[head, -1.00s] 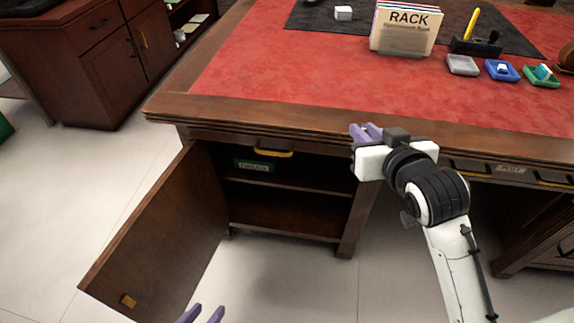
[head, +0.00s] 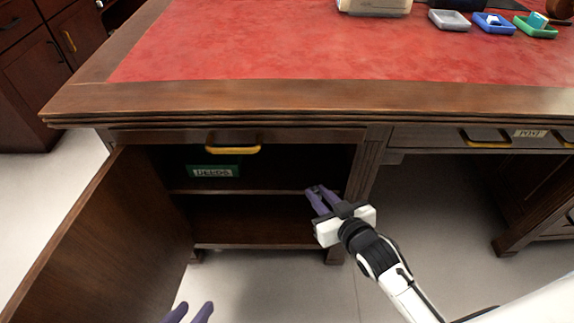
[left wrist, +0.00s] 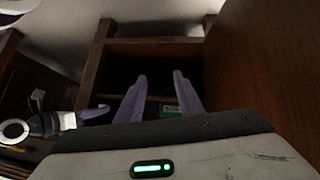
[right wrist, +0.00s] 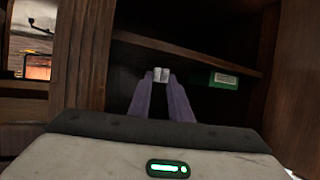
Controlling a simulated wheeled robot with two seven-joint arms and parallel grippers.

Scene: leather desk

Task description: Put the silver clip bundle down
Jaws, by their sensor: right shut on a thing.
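The silver clip bundle (right wrist: 161,74) is a small pale block between my right fingertips in the right wrist view. My right gripper (head: 320,190) is shut on it, at the right side of the open cupboard's front, near the height of the middle shelf (head: 262,192). In the head view the bundle is too small to make out clearly. My left gripper (head: 195,307) is low in front of the cupboard, near the open door. Its fingers stand apart and empty in the left wrist view (left wrist: 160,78).
The cupboard door (head: 105,235) stands open on the left. A green box labelled DEEDS (head: 212,171) sits on the middle shelf at the left. The rest of that shelf looks clear. A drawer with a yellow handle (head: 233,149) is above. The red desktop (head: 300,50) holds small trays.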

